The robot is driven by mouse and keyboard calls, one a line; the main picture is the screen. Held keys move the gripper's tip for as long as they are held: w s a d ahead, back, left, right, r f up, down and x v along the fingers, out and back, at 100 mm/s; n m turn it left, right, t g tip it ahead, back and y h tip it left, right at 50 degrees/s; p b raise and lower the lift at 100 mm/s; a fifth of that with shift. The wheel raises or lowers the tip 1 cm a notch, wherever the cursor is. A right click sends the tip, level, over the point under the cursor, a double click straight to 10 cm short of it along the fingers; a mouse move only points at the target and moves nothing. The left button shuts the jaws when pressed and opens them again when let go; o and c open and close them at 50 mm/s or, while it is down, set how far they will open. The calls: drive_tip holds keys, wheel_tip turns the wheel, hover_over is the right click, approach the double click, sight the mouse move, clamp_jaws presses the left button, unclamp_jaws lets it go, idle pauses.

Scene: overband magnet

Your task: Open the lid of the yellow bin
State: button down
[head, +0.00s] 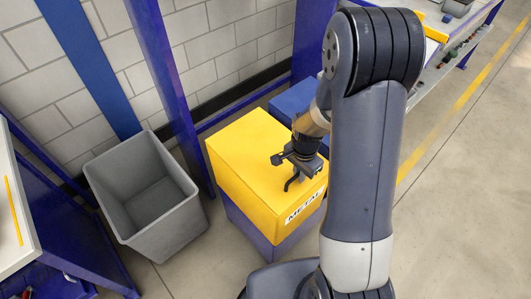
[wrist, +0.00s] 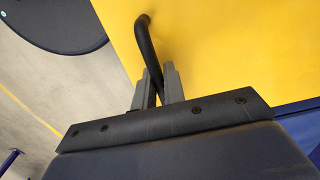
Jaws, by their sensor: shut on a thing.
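The yellow bin (head: 245,205) stands in the middle of the head view, with a yellow lid (head: 240,150) lying flat and closed on a blue-purple body (head: 250,232). A label reading "METAL" (head: 306,207) is on its front. A black bar handle (wrist: 146,42) rises from the lid near its front edge. My gripper (wrist: 159,82) is above the lid, its two grey fingers on either side of the handle and shut on it. In the head view my gripper (head: 292,168) partly hides the handle.
An open, empty grey bin (head: 165,225) stands to the left. A blue bin (head: 290,104) is behind the yellow one, partly hidden by my arm. Purple posts (head: 165,80) and a block wall are behind. A workbench (head: 15,215) is at far left. Floor on the right is clear.

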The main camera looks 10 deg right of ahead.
drive_tip(key=shift+r, duration=0.1)
wheel_tip(320, 180, up, 6)
drive_tip(key=w+p, duration=0.1)
drive_tip(key=p, duration=0.4)
drive_tip(key=shift+w+a+r, duration=0.15)
drive_tip(key=shift+a+r, duration=0.1)
drive_tip(key=shift+a, duration=0.2)
wheel_tip(320, 180, up, 6)
drive_tip(key=w+a+p, duration=0.1)
drive_tip(key=w+p, duration=0.1)
drive_tip(key=p, duration=0.2)
drive_tip(key=shift+w+a, duration=0.15)
drive_tip(key=shift+a, duration=0.15)
idle(0.4)
drive_tip(key=shift+r, duration=0.1)
